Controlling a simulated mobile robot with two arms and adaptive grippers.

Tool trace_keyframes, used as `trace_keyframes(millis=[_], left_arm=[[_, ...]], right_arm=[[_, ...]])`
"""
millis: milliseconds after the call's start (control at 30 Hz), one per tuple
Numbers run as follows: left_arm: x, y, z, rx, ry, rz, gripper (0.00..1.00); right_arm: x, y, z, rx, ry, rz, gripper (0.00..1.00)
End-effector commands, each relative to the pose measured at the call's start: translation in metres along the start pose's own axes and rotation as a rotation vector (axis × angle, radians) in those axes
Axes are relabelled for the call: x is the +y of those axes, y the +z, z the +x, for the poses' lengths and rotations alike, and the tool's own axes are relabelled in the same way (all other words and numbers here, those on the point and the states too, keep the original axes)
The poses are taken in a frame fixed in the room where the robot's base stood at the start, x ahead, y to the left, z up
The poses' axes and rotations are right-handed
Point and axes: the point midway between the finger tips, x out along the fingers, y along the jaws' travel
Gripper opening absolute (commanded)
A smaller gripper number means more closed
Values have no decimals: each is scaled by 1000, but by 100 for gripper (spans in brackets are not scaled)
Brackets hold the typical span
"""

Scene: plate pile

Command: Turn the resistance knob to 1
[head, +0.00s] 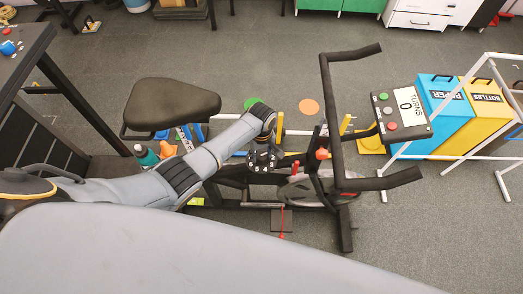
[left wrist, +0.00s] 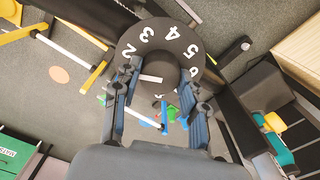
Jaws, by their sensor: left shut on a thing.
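The resistance knob (head: 262,168) is a black disc with white numbers, mounted on the exercise bike's frame. It fills the top middle of the left wrist view (left wrist: 160,42), with 2, 3, 4 and 5 readable. A white mark on its raised centre points left, near the 2; I cannot see the 1. My left gripper (head: 265,153) reaches the knob from above. In the left wrist view its two fingers (left wrist: 160,88) are on either side of the knob's centre, shut on it. My right gripper is not in view.
The bike's seat (head: 171,103) is left of the knob and its handlebar (head: 333,110) right. A console (head: 402,110) reads TURNS 0. Blue (head: 440,115) and yellow (head: 486,125) bins stand behind a white frame at the right. A dark table (head: 25,45) is at the left.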

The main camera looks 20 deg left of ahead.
Motion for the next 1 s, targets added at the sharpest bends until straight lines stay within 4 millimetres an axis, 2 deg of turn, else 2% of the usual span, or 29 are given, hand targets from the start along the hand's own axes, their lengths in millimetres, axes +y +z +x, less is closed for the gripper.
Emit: trace_keyframes(millis=[100, 500, 1000], left_arm=[[0, 2, -3, -4, -1, -96, 11], [0, 1, -1, -2, 0, -340, 11], [0, 0, 1, -1, -1, -410, 11]], right_arm=[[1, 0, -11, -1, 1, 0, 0], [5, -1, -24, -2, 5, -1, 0], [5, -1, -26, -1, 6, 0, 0]])
